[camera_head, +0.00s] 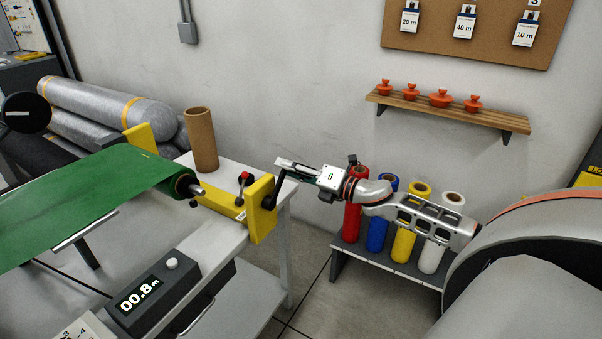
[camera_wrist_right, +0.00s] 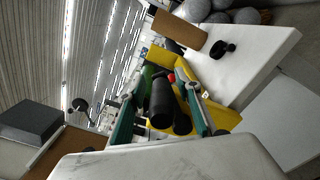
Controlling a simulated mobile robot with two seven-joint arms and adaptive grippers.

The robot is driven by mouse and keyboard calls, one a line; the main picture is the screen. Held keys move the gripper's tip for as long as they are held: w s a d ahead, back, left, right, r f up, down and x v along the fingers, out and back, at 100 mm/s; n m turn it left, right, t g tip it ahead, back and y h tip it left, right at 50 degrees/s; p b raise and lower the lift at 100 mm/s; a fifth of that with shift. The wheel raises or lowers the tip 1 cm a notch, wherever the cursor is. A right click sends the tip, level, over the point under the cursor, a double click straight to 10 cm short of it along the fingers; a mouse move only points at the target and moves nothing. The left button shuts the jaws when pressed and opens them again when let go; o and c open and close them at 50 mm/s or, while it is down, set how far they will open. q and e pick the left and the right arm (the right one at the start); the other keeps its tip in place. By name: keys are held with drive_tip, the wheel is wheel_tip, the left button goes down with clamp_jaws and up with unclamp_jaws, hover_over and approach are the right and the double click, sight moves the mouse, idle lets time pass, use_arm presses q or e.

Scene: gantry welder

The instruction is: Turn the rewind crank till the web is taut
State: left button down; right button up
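The green web (camera_head: 90,195) runs from the left onto a roll beside the yellow rewind stand (camera_head: 258,222). The web looks mostly smooth; I cannot tell its tension. The black rewind crank (camera_head: 278,190) is on the stand's right side, its arm pointing up. My right gripper (camera_head: 287,163) reaches in from the right at the crank's upper end. In the right wrist view, the black crank handle (camera_wrist_right: 161,103) lies between the spread fingers, with gaps visible beside it. The fingers hide the handle in the head view. My left gripper is not in view.
A counter box (camera_head: 150,290) reads 00.8 m. A cardboard tube (camera_head: 201,140) stands on the white table behind the stand. Colored rolls (camera_head: 378,215) stand on a low rack below my right forearm. A wooden shelf (camera_head: 450,112) with orange knobs is on the wall.

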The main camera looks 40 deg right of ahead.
drive_tip(key=v, duration=1.1)
drive_tip(key=shift+s, duration=0.35)
drive_tip(key=s+a+f+m+g+h, duration=0.15)
drive_tip(key=s+a+f+m, duration=0.25)
drive_tip(key=f+m, duration=0.45)
drive_tip(key=s+a+f+m+h, duration=0.35)
drive_tip(key=f+m, duration=0.25)
drive_tip(key=f, duration=0.6)
drive_tip(key=s+a+f+m+g, duration=0.2)
drive_tip(key=s+a+f+m, duration=0.3)
drive_tip(key=a, duration=0.4)
drive_tip(key=s+a+f+m+g, duration=0.2)
drive_tip(key=s+a+f+m, duration=0.4)
drive_tip(key=a, duration=0.4)
drive_tip(key=shift+s+a+f+y, duration=0.35)
drive_tip(key=shift+s+f+y, duration=0.05)
drive_tip(key=shift+s+f, duration=0.05)
